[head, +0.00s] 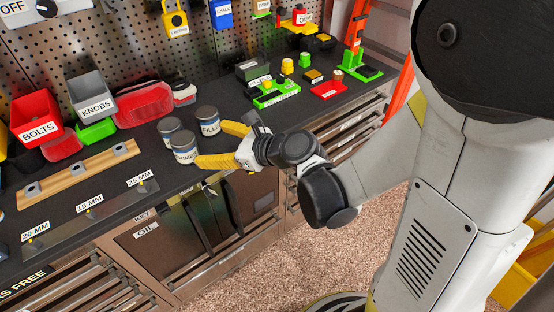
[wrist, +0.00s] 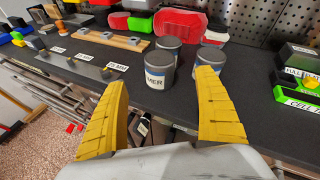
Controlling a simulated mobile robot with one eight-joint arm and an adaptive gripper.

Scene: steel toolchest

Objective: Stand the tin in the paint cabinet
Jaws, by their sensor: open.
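Three grey lidded tins stand upright in a group on the dark bench top. The front tin (head: 184,150) has a white label that seems to read PRIMER; it shows between my fingers in the wrist view (wrist: 159,70). A second tin (head: 208,121) reads FILL and is partly behind my right finger in the wrist view. A third tin (head: 168,130) is behind the front one. My gripper (head: 209,143) is open, its yellow fingers pointing at the front tin, with no grip on it. A brown cabinet front (head: 170,240) with dark handles is below; no label reading paint is legible.
A wooden rail (head: 80,175) and a metal strip marked 20, 15 and 25 MM (head: 90,215) lie left. Red and grey bins (head: 92,98) stand behind. Green and red holders (head: 275,95) are right. A pegboard backs the bench.

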